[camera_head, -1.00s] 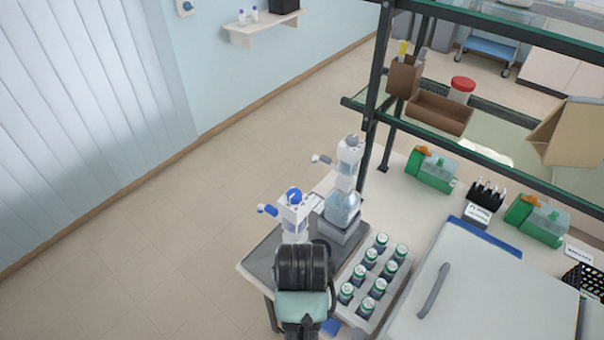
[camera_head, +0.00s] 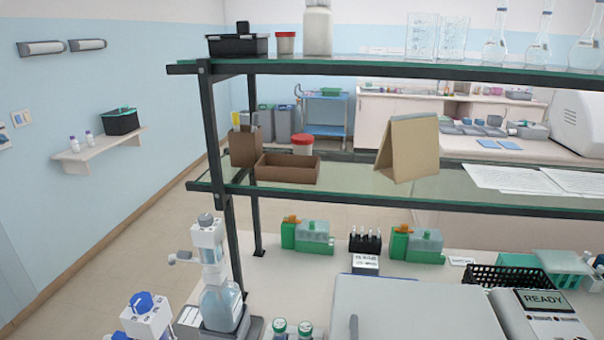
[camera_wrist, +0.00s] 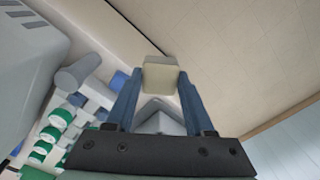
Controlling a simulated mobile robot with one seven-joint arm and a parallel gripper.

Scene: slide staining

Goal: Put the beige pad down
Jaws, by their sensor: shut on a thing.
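The beige pad (camera_wrist: 160,75) is a small block in the wrist view, held between the tips of the two blue fingers of my gripper (camera_wrist: 159,88). My gripper is shut on it. The floor shows behind the pad, and the edge of the bench top lies close to it in the picture. I cannot tell how high the pad is above the bench. Neither the pad nor my gripper shows in the head view.
Green-capped bottles (camera_wrist: 52,134) stand left in the wrist view, by a large grey lidded device (camera_wrist: 28,62). In the head view, bottle-top dispensers (camera_head: 221,300) stand at the bench's left end. A two-level glass shelf (camera_head: 350,197) rises over the bench, with a folded cardboard piece (camera_head: 410,148) on it.

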